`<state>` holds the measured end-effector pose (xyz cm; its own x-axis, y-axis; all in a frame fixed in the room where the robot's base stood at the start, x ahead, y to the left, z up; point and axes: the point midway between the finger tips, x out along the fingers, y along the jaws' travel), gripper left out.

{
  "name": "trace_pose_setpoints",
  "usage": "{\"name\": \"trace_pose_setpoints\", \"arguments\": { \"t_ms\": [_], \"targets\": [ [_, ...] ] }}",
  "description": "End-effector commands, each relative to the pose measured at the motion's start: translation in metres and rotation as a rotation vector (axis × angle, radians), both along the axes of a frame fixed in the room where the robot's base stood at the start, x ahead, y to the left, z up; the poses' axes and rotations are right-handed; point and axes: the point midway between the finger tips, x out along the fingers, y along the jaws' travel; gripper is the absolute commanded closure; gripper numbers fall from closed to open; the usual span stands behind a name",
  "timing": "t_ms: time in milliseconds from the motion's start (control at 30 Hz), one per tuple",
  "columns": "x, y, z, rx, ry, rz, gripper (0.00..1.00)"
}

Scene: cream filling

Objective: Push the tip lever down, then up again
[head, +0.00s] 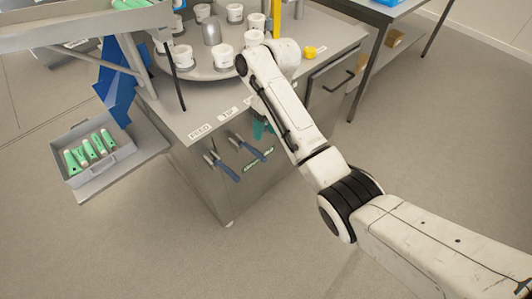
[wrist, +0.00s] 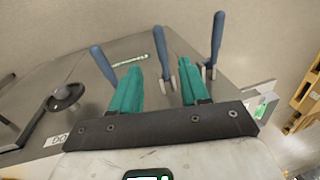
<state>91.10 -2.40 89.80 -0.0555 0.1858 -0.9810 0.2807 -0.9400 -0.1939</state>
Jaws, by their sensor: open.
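The tip lever (head: 253,151) has a blue handle and sits below the TIP label (head: 228,114) on the front of the grey machine. In the wrist view the middle blue-handled lever (wrist: 160,48), which looks like the tip lever, shows between and beyond my fingertips. My gripper (wrist: 159,67) has two teal fingers, spread apart with nothing held. In the head view my gripper (head: 262,128) is partly hidden behind my arm, just right of the tip lever. Whether a finger touches the lever cannot be told.
The feed lever (head: 227,171) hangs left of the tip lever, below the FEED label (head: 200,132). Another blue lever (wrist: 104,65) and a black knob (wrist: 66,98) show in the wrist view. A tray of green tubes (head: 97,179) stands at left. White cups circle the turntable (head: 205,73).

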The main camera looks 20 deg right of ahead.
Motion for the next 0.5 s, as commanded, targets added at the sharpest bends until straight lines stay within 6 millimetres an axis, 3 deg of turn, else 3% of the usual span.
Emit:
{"name": "trace_pose_setpoints", "arguments": {
  "t_ms": [500],
  "targets": [
    [-0.006,0.015,-0.084,-0.001,0.003,0.0,0.55]
  ]
}}
